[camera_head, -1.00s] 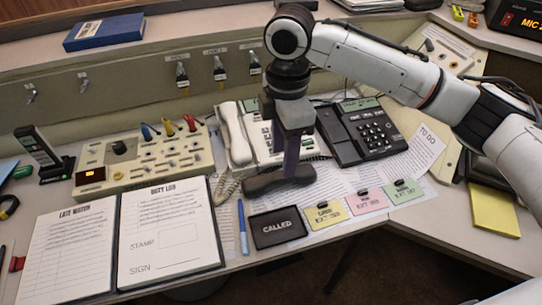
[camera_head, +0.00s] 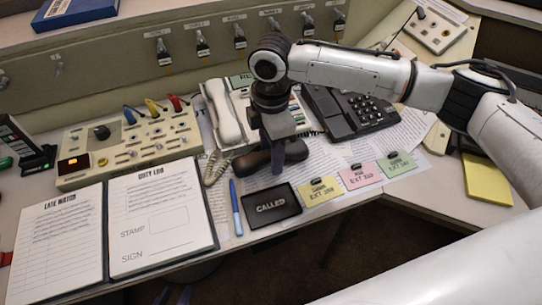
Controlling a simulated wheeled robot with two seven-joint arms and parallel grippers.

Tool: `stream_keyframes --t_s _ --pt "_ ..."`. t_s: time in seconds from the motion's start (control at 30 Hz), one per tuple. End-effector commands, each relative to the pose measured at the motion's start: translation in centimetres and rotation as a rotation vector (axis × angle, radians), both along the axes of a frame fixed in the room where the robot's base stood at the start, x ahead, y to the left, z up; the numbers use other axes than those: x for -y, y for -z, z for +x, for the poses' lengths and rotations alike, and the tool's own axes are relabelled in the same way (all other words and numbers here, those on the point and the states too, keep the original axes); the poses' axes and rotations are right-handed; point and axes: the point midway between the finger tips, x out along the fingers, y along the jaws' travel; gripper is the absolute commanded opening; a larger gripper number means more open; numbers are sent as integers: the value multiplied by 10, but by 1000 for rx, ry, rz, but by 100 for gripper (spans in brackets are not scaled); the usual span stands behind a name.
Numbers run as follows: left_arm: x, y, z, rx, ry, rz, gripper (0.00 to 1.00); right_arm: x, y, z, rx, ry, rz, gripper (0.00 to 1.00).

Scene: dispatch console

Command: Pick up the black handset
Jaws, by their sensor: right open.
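The black handset (camera_head: 294,151) lies on the papers of the desk, in front of the cream phone and just behind the black CALLED card (camera_head: 270,206). My right gripper (camera_head: 277,165) points down over the middle of the handset, its fingers at the grip. It is open, and its fingers hide that middle part. The black phone base (camera_head: 345,113) with its keypad stands behind and to the right. My left gripper is not in view.
A white handset (camera_head: 223,113) rests on the cream phone to the left. A cream switch panel (camera_head: 130,146), an open log binder (camera_head: 155,225) and a blue pen (camera_head: 236,207) lie further left. Yellow, pink and green cards (camera_head: 360,176) lie to the right.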

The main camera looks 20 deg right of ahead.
Motion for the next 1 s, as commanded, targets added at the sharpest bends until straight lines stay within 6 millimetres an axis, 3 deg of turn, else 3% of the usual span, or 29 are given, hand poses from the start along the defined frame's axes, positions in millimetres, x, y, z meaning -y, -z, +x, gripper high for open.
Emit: stream_keyframes --t_s 0.2,0.47,0.77,1.0 --pt "1 -4 6 13 0 -2 31 0 1 0 1 -1 1 44" --pt "1 -4 6 15 0 -2 31 0 0 0 0 -1 0 0" --pt "1 -4 3 10 0 -3 31 -1 -5 0 2 -1 1 0" --pt "1 -9 2 10 -2 -5 31 -1 -48 1 5 0 3 0"
